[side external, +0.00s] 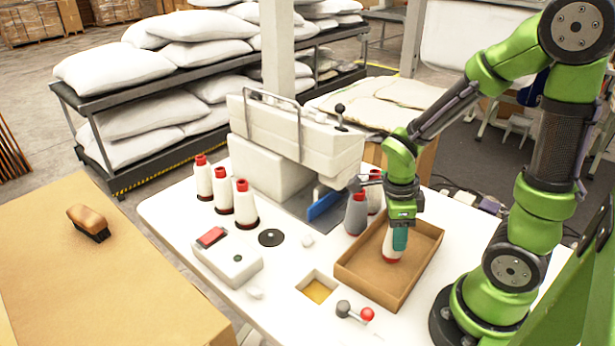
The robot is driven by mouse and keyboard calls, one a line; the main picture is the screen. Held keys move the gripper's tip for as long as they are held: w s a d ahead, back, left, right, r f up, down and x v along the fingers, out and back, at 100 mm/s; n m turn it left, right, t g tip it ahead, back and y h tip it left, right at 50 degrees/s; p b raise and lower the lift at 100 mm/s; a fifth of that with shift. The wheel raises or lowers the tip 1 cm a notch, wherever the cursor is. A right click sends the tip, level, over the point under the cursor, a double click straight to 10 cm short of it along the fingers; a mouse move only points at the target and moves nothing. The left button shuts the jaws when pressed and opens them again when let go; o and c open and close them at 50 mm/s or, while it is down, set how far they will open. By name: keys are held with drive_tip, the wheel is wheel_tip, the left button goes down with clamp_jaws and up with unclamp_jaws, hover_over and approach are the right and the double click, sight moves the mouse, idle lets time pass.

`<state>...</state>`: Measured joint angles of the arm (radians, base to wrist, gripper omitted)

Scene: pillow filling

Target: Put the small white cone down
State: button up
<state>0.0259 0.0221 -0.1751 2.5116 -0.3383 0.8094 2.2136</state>
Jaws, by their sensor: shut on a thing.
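My gripper (398,240) points down over a shallow brown cardboard tray (358,286). Its teal fingers are shut on a small white cone (389,246), which has red at its lower end. The fingers hide part of the cone. The cone appears inside the tray's outline, near its middle. I cannot tell whether it touches the tray floor. The rest of the tray floor that shows looks empty.
Several white cones (222,192) with red tops stand left on the white table (180,225). A grey cone (356,214) stands close behind the tray. A white sewing machine (300,140) rises behind. A red-knobbed lever (367,314) sits in front of the tray.

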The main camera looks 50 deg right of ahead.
drive_tip(key=shift+f, duration=0.3)
drive_tip(key=shift+f, duration=0.1)
drive_tip(key=o, duration=1)
